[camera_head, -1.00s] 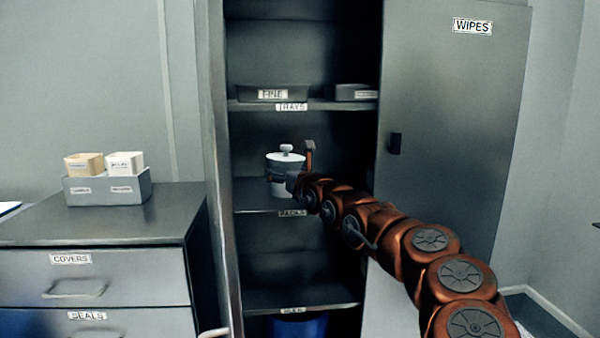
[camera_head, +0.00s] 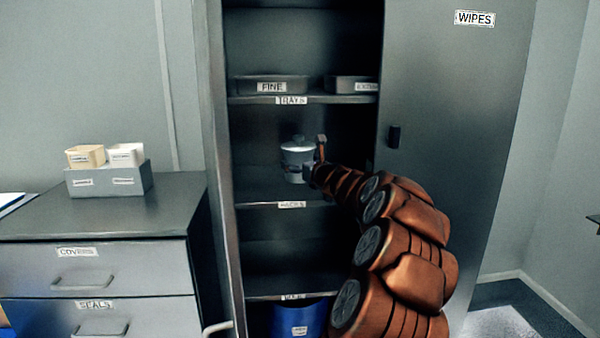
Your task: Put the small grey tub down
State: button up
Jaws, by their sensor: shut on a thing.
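The small grey tub (camera_head: 297,162), light grey with a lid and a small knob, is upright inside the open cabinet, between the shelf labelled TRAYS and the shelf below it. My gripper (camera_head: 312,172) reaches in from the right and is shut on the tub. The tub appears to be above the middle shelf (camera_head: 262,194), but whether its base touches is hard to tell. The fingers on the tub's far side are hidden.
The cabinet door (camera_head: 455,120) stands open at the right. Two trays, one labelled FINE (camera_head: 270,86), sit on the upper shelf. A blue bin (camera_head: 300,318) is at the bottom. A grey box (camera_head: 108,180) with two cartons stands on the drawer unit (camera_head: 90,215) at left.

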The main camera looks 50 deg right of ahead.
jog(key=shift+d, duration=0.3)
jog(key=shift+f+b, duration=0.7)
jog(key=shift+f, duration=0.95)
jog(key=shift+f, duration=0.45)
jog(key=o, duration=1.4)
jog(key=shift+r, duration=0.1)
jog(key=shift+r, duration=0.4)
jog(key=shift+s+a, duration=0.1)
jog(key=shift+s, duration=0.5)
jog(key=v, duration=1)
jog(key=shift+s+a, duration=0.3)
jog(key=shift+f, duration=0.1)
